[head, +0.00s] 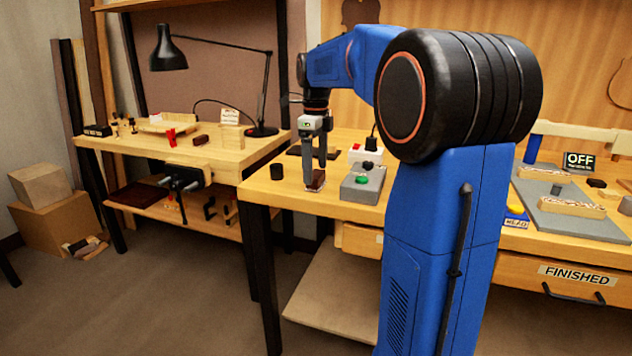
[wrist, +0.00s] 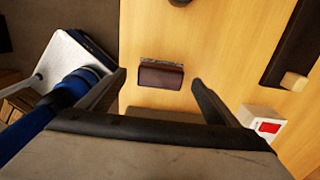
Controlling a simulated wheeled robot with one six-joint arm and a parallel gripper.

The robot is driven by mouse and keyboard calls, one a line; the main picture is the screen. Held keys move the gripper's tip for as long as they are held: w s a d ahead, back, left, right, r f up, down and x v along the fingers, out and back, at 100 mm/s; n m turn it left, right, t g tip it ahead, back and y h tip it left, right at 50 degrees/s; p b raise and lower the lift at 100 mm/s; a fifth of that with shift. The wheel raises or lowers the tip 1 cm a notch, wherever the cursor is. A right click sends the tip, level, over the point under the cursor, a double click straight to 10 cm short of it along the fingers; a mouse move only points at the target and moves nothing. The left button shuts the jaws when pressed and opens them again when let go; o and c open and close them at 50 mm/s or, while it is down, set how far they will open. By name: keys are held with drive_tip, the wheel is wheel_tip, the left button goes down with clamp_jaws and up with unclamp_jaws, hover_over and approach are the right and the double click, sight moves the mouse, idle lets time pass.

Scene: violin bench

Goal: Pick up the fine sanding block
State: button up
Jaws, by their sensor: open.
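A small dark red-brown block (wrist: 161,75), which looks like the sanding block, lies on the wooden bench top in the wrist view. Whether it is the fine one cannot be read. It also shows in the head view (head: 317,181), partly hidden by my gripper. My gripper (head: 316,168) is open and points down over the block near the bench's front edge. In the wrist view the two fingers (wrist: 157,84) stand apart on either side of the block's near side, with nothing held between them.
A dark cup (head: 277,172) stands to the left. A grey box with a green button (head: 363,184) is close on the right, with a white box with a red switch (head: 366,155) behind it. Another dark red block (head: 201,139) lies on the left bench (head: 240,157).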

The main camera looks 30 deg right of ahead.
sight(316, 174)
drive_tip(key=shift+f, duration=1.5)
drive_tip(key=c, duration=1.2)
drive_tip(key=shift+o, duration=0.2)
drive_tip(key=shift+r, duration=0.1)
wheel_tip(316, 174, up, 10)
drive_tip(key=shift+f, duration=0.1)
